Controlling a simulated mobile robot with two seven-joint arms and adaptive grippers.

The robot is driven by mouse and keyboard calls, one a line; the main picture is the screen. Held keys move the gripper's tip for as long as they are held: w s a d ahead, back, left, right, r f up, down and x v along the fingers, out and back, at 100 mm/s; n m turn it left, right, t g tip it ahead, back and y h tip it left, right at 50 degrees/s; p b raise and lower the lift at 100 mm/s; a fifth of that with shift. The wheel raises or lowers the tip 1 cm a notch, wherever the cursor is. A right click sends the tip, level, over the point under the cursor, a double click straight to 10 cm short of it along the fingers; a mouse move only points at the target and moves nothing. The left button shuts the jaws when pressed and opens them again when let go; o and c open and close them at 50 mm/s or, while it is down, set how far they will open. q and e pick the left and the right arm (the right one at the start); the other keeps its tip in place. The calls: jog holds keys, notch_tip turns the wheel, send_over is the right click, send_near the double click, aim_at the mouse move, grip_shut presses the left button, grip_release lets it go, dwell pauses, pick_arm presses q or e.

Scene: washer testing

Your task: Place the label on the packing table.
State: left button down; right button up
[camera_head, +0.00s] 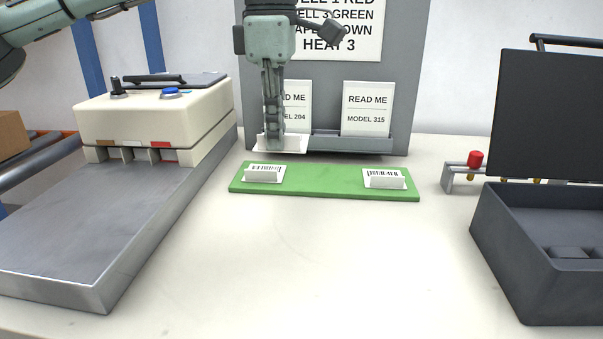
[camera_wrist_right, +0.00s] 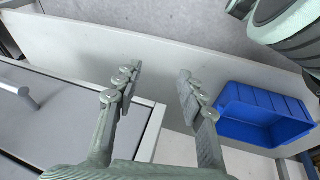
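My left gripper (camera_head: 271,140) points down in front of the grey board. Its fingers appear closed on a flat white label (camera_head: 296,145), held just above and behind the green strip (camera_head: 325,185). The label's print cannot be made out. On the strip stand two white barcode labels on small holders, a left label (camera_head: 263,173) and a right label (camera_head: 385,179); the strip's middle is bare. The white packing table (camera_head: 330,265) lies below. My right gripper (camera_wrist_right: 157,88) shows in the right wrist view, open, with nothing between its fingers.
A cream machine (camera_head: 150,115) with a metal bed (camera_head: 90,235) stands left. A READ ME card, model 315 (camera_head: 367,108), leans on the grey board (camera_head: 400,60). An open dark case (camera_head: 540,250) is at right. The right wrist view shows a blue bin (camera_wrist_right: 262,115). The table's front middle is clear.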

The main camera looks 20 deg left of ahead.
pick_arm(q)
jog(key=s+d+f+p, duration=0.1)
jog(key=s+d+p, duration=0.15)
jog(key=s, duration=0.65)
jog(key=s+d+p, duration=0.1)
jog(key=s+d, duration=0.3)
jog(key=s, duration=0.4)
jog(key=p, duration=0.2)
send_over(369, 292)
notch_tip(369, 292, down, 7)
jog(key=shift+r, duration=0.1)
notch_tip(369, 292, down, 4)
jog(key=shift+a+r, duration=0.1)
jog(key=shift+f, duration=0.3)
jog(key=c, duration=2.2)
grip_release()
jog(key=shift+o, duration=2.3)
jog(key=shift+r, duration=6.2)
pick_arm(e)
jog(key=s+a+f+x, duration=0.1)
jog(key=s+a+x, duration=0.1)
jog(key=x, duration=1)
jog(key=shift+a+g+y, duration=0.25)
jog(key=shift+g+y, duration=0.05)
jog(key=shift+y, duration=0.1)
